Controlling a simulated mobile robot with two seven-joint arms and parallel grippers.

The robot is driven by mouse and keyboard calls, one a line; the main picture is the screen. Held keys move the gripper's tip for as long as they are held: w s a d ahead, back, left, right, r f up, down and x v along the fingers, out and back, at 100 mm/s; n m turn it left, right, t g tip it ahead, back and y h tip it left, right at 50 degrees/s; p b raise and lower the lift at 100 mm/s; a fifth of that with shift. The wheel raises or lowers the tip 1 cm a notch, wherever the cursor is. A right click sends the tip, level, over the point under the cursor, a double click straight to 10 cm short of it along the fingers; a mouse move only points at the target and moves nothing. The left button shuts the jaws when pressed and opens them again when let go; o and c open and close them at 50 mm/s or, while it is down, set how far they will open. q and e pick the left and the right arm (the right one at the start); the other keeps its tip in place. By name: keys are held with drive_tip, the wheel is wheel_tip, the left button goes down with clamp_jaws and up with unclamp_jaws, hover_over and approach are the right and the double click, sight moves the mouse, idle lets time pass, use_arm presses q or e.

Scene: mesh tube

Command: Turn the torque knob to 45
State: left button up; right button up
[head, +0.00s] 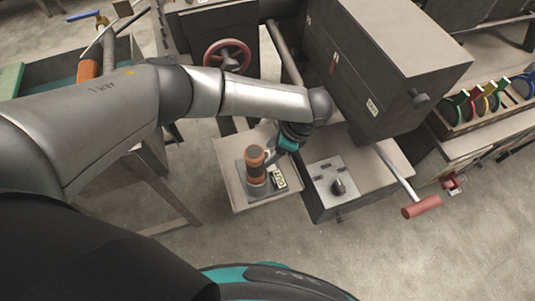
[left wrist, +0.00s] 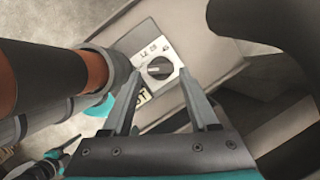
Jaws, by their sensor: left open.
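My left gripper (head: 277,157) is to the left of the plate in the head view, close to the orange-and-black handle. In the left wrist view the fingers of this gripper (left wrist: 160,78) are open and empty, apart from the knob. My right gripper is not in view.
An orange-and-black upright handle (head: 255,163) stands on a small tray (head: 236,186) beside the plate, close to my left gripper. A grey machine housing (head: 392,62) rises behind. A red-gripped crank (head: 421,207) sticks out at right. A red handwheel (head: 227,56) is behind my arm.

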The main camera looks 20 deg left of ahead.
use_arm(q)
drive_tip(key=shift+x, duration=1.25)
clamp_jaws()
